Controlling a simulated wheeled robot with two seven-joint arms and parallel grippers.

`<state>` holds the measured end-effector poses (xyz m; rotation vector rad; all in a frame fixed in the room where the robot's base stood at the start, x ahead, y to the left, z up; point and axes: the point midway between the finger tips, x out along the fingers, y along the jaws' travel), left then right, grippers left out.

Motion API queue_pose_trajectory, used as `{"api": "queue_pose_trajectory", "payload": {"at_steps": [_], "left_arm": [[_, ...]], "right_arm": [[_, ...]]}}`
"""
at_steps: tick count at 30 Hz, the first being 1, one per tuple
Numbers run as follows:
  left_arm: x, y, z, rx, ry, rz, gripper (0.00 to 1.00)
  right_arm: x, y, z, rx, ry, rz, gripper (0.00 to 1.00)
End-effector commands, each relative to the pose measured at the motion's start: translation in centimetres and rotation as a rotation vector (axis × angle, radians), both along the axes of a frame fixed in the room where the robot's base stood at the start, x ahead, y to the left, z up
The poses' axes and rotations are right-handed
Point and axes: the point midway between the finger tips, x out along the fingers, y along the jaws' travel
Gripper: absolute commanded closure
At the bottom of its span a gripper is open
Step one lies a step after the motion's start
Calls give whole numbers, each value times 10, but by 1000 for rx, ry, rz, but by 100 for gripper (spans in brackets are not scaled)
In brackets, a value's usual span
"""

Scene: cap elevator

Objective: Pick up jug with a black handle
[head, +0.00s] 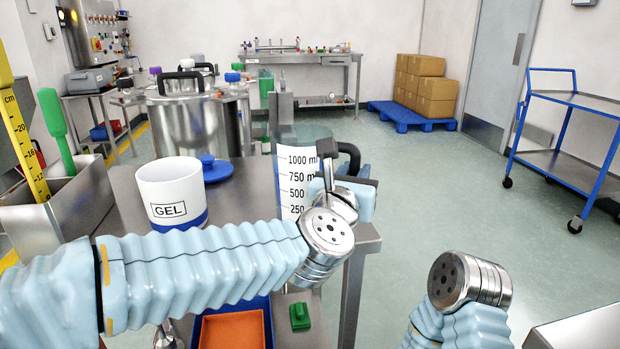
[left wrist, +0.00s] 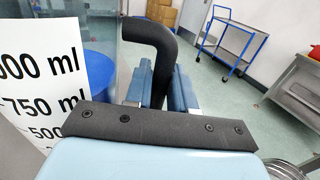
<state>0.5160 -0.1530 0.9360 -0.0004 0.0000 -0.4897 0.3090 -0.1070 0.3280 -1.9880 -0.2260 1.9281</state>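The jug (head: 297,182) is clear with a white scale marked up to 1000 ml and a black handle (head: 350,158). It stands upright near the right edge of the steel table. My left gripper (head: 352,196) is at the handle, on the jug's right side. In the left wrist view, the blue fingers (left wrist: 162,88) sit on both sides of the black handle (left wrist: 158,42), close against it, and look shut on it. The jug's scale (left wrist: 42,85) fills the left of that view. My right gripper is out of view; only part of my right arm shows at the lower right.
A white GEL container (head: 172,187) and a blue lid (head: 213,168) are left of the jug. A steel pot (head: 187,125) stands behind. A ruler and green brush are in a steel bin (head: 60,205). A blue trolley (head: 570,150) stands right; floor between is clear.

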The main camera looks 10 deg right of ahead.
Motion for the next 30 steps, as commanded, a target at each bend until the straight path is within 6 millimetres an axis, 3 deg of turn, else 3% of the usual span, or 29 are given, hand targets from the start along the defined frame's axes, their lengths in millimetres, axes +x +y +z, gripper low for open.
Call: {"api": "queue_pose_trajectory", "payload": {"at_steps": [3, 30], "left_arm": [[0, 0, 0, 0, 0, 0, 100], [0, 0, 0, 0, 0, 0, 100]], "right_arm": [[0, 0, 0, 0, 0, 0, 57], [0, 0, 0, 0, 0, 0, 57]]}}
